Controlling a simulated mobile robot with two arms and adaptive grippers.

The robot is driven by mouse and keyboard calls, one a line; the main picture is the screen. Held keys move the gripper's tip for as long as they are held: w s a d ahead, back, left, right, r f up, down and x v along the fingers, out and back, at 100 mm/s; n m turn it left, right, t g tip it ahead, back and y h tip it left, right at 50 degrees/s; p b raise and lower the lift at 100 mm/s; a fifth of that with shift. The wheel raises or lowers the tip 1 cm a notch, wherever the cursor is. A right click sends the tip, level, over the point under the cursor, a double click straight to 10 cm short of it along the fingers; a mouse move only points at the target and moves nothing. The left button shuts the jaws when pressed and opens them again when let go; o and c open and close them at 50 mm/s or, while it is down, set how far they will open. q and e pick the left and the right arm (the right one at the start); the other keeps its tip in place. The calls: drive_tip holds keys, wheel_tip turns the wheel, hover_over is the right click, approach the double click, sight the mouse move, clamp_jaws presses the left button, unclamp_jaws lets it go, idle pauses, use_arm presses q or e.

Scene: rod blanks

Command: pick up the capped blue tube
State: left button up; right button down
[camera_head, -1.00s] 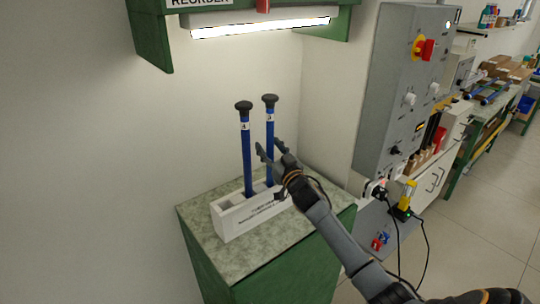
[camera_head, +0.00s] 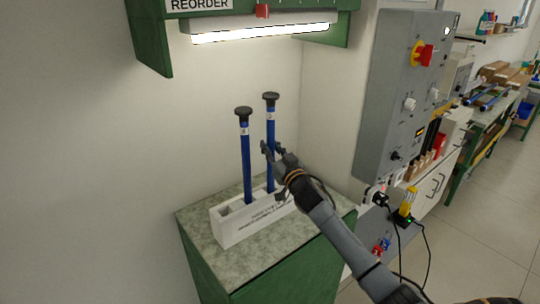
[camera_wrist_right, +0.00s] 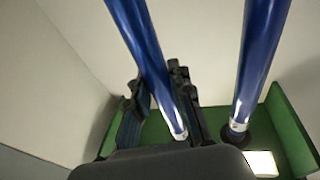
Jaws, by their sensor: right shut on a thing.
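Two blue tubes with black caps stand upright in a white rack (camera_head: 228,232) on the cabinet top in the head view. My right gripper (camera_head: 272,150) is shut on the right-hand tube (camera_head: 271,122), above its middle and below the cap. The lower end of this tube still goes down into the rack. In the right wrist view the fingers (camera_wrist_right: 160,95) close around the held tube (camera_wrist_right: 140,40). The other tube (camera_head: 247,155) stands free to the left; it also shows in the right wrist view (camera_wrist_right: 258,50). My left gripper is not in view.
A green shelf (camera_head: 152,45) with a lit lamp (camera_head: 262,33) hangs above the tubes. A grey control box (camera_head: 395,95) stands to the right, with plugs and cables below. The speckled cabinet top (camera_head: 250,268) is clear in front of the rack.

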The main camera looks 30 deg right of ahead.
sight(273, 121)
drive_tip(key=r, duration=0.3)
drive_tip(key=r+b, duration=0.1)
drive_tip(key=r, duration=0.5)
drive_tip(key=shift+s+r, duration=0.1)
drive_tip(key=shift+s, duration=0.15)
drive_tip(key=s+d+b, duration=0.1)
drive_tip(key=s+b, duration=0.4)
drive_tip(key=s, duration=1.4)
drive_tip(key=shift+d, duration=0.2)
drive_tip(key=shift+r, duration=0.15)
drive_tip(key=shift+r+p, duration=0.4)
drive_tip(key=shift+p, duration=0.15)
